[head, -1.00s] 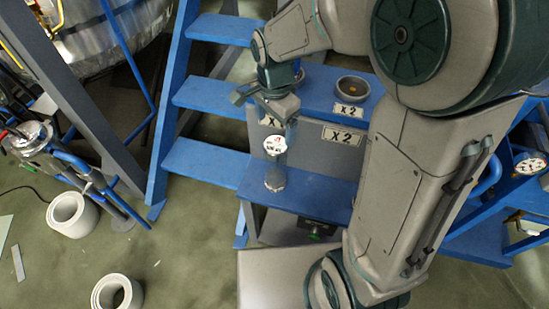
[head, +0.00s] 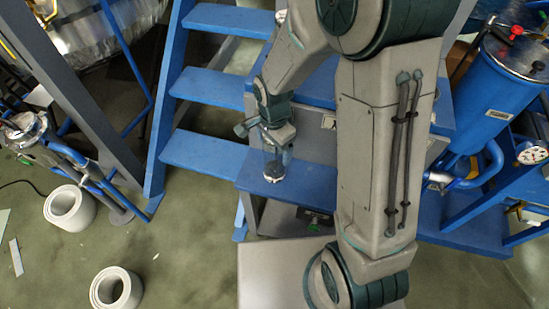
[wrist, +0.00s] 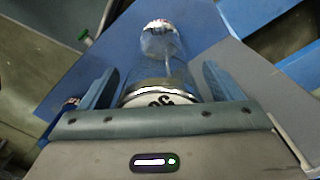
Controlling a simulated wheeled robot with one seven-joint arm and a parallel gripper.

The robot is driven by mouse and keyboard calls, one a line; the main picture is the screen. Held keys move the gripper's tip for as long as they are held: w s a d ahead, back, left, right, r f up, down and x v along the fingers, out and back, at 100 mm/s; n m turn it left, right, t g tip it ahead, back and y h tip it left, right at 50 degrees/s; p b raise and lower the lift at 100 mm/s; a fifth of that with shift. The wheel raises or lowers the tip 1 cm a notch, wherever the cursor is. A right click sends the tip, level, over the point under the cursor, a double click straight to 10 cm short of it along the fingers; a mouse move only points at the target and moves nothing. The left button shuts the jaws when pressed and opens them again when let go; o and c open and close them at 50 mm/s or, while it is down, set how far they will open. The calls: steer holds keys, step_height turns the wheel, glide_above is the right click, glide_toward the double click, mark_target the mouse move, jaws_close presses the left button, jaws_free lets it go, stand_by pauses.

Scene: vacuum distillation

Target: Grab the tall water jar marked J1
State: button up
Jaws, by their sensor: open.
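The tall clear jar (head: 275,172) stands upright on the blue lower shelf (head: 315,187). In the head view only its lower part and dark base show; my gripper (head: 270,147) is over its top and hides the lid. In the wrist view, the jar (wrist: 160,62) is seen from above. Its metal-rimmed lid carries a white label with dark marking, partly hidden by my gripper body, and I cannot read it fully. My gripper (wrist: 160,80) is open, with one finger on each side of the jar's upper part. I cannot tell whether either finger touches it.
A blue step ladder (head: 215,85) stands left of the shelf. A blue tank (head: 495,90) with pipes and a gauge is at the right. White rolls (head: 70,208) lie on the floor at the left. My arm hides much of the upper shelf.

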steer(key=c, duration=1.6)
